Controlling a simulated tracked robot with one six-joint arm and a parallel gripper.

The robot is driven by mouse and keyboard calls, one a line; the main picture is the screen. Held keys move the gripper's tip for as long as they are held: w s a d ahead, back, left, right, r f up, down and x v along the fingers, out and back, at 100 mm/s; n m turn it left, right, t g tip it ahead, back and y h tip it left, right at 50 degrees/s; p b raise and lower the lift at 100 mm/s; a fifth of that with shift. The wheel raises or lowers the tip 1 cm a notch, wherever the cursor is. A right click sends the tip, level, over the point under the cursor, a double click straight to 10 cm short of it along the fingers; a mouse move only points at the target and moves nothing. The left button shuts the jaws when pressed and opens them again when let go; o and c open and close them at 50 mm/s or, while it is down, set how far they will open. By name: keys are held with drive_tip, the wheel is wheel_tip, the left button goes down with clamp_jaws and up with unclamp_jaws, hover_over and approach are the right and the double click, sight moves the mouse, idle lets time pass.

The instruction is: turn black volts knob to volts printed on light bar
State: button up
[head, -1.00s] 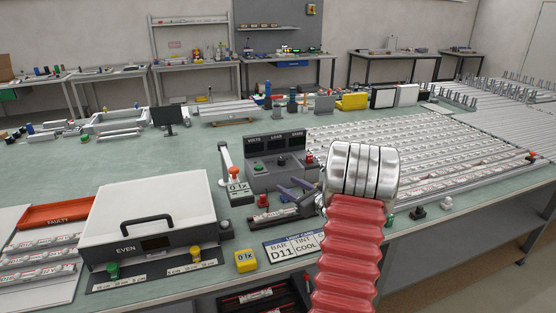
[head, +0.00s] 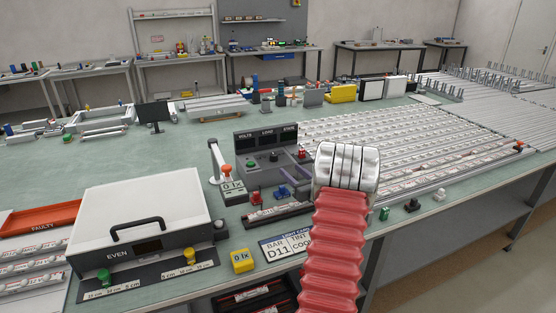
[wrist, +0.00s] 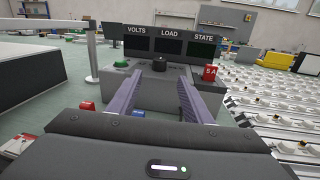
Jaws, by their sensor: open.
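The grey tester (head: 262,172) stands on the bench, with dark VOLTS, LOAD and STATE displays along its top. Its black knob (head: 274,157) is on the sloped face; in the wrist view the knob (wrist: 159,64) is straight ahead, below the LOAD display. I cannot read its pointer. My gripper (wrist: 158,77) is open and empty, its two purple-grey fingers apart, with the knob beyond and between their tips. A light bar (head: 277,214) lies in front of the tester in the head view; its print is too small to read.
A green button (wrist: 121,63) and a red 5 A piece (wrist: 210,73) flank the knob. Rows of bars (head: 400,140) fill the right side.

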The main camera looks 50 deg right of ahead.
sight(276, 157)
drive_tip(key=x, duration=1.1)
drive_tip(key=shift+w, duration=0.35)
drive_tip(key=shift+c, duration=0.2)
